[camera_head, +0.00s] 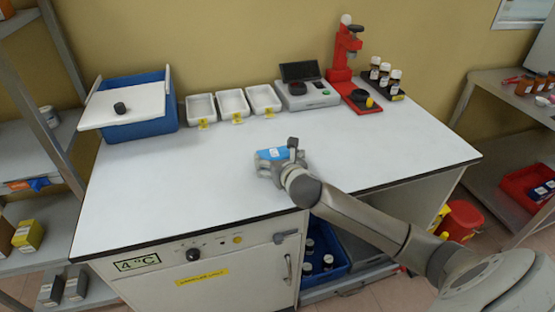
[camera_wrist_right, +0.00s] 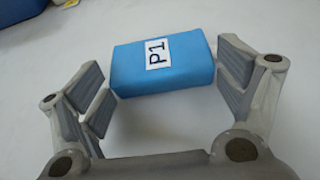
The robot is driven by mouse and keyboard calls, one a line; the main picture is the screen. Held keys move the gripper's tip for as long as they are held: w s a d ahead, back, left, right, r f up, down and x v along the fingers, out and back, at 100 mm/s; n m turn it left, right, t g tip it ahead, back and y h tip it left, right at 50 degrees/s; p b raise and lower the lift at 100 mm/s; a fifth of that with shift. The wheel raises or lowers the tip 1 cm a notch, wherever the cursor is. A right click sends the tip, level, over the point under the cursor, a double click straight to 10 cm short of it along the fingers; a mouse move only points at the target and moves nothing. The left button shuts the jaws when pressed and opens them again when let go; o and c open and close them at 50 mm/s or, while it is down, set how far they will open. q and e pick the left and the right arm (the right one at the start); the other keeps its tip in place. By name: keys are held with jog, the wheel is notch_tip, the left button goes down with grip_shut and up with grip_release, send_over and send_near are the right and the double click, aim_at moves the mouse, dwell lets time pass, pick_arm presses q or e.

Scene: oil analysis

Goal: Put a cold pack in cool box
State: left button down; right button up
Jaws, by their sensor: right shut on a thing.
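The blue cold pack (camera_head: 271,153), labelled P1, is at the middle of the white worktop. In the right wrist view the pack (camera_wrist_right: 185,75) lies between the two fingers of my right gripper (camera_wrist_right: 165,72), which is shut on it at its left and right sides. My right gripper (camera_head: 277,162) reaches it from the front right. I cannot tell whether the pack touches the worktop. The blue cool box (camera_head: 152,128) stands at the back left. Its white lid (camera_head: 140,101), with a dark round knob, lies askew over the top, hiding most of the inside. My left gripper is not in view.
Several white trays (camera_head: 233,103) stand along the wall, right of the cool box. Beyond them are a grey device (camera_head: 308,94), a red stand (camera_head: 342,75) and a black rack (camera_head: 386,87) of bottles. The worktop's left and front middle is clear. Shelves flank both sides.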

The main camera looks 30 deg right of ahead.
jog(key=o, duration=0.9)
